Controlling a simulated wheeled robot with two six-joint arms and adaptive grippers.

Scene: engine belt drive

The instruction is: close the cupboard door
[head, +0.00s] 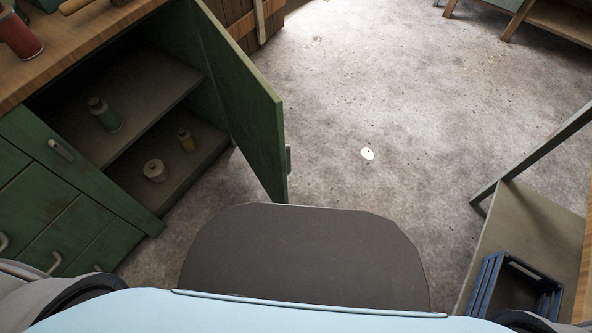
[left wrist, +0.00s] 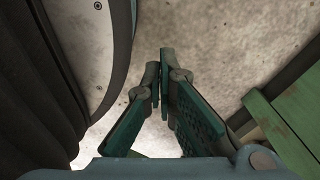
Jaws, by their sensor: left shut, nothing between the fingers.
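The green cupboard door (head: 243,101) stands wide open in the head view, swung out from the cupboard (head: 82,182) at the left. A small handle (head: 288,160) sits near the door's free edge. The open cupboard shows shelves (head: 150,108) with a green bottle (head: 104,114), a small yellow bottle (head: 187,140) and a pale round jar (head: 154,170). My left gripper (left wrist: 162,75) is shut and empty in the left wrist view, above the concrete floor, with green wood at the right of that view. Neither gripper shows in the head view.
A wooden worktop (head: 75,45) with a red can (head: 18,35) tops the cupboard. A blue crate (head: 512,287) sits on a low shelf (head: 530,230) at the lower right. The concrete floor (head: 400,110) right of the door is clear.

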